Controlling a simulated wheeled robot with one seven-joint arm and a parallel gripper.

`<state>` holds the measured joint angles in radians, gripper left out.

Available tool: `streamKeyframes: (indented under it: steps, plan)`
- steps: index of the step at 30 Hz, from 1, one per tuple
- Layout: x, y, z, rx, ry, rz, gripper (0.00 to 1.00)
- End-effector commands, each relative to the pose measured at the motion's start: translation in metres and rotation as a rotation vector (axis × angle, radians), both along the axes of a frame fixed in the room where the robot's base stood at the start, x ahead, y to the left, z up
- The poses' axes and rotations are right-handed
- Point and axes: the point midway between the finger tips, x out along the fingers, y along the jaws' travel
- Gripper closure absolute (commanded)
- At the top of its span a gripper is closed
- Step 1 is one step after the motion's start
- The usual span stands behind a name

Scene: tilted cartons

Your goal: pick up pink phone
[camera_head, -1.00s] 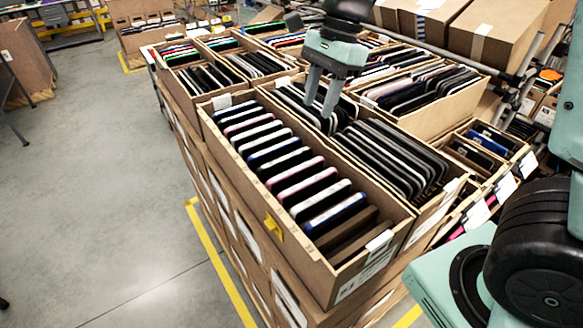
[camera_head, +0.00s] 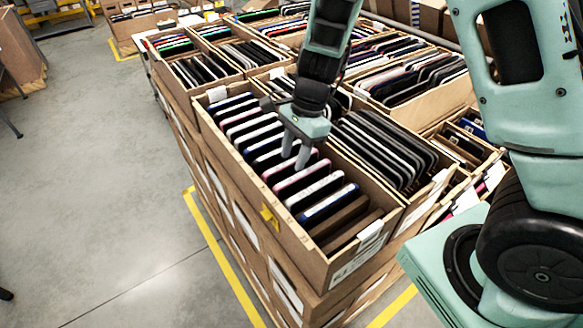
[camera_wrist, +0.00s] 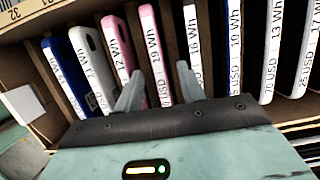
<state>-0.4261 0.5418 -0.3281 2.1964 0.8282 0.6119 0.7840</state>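Two pink phones stand on edge in a row of phones in the front carton (camera_head: 232,178). In the wrist view one pink phone (camera_wrist: 154,50) has "19 Wh" on its edge, and another pink phone (camera_wrist: 117,48) with "12 Wh" is just left of it. A pink phone edge (camera_head: 297,178) also shows in the head view, just below the fingers. My gripper (camera_head: 295,152) is over this row, fingers pointing down. In the wrist view my gripper (camera_wrist: 160,70) is open, with the "19 Wh" phone lined up between its fingertips. I cannot tell whether the fingers touch it.
White phones (camera_wrist: 192,45) stand close on the right, and a white and a blue phone (camera_wrist: 62,78) on the left. A carton of dark phones (camera_head: 385,150) adjoins the row. More filled cartons stand behind. The floor (camera_head: 100,200) at left is clear.

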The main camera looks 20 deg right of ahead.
Motion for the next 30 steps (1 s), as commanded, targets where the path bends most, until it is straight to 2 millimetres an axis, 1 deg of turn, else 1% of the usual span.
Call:
streamKeyframes:
  steps: [1,3,11,12,14,15,25,28,30]
  plan:
    - [-0.001,0.001,-0.006,0.000,0.003,0.001,0.61]
    - [-0.001,0.003,-0.011,0.000,0.001,-0.001,0.61]
    - [-0.001,0.003,-0.013,0.000,0.000,0.001,0.61]
    - [-0.001,0.003,-0.013,0.000,0.000,0.001,0.72]
    - [-0.001,0.003,-0.013,0.001,0.000,0.001,0.89]
    - [-0.001,0.003,-0.013,0.001,0.000,0.001,1.00]
    - [-0.001,0.004,-0.011,0.001,-0.002,0.000,1.00]
    - [0.000,0.004,-0.003,0.002,-0.004,0.002,1.00]
    - [0.000,0.004,0.007,0.003,-0.005,0.002,1.00]
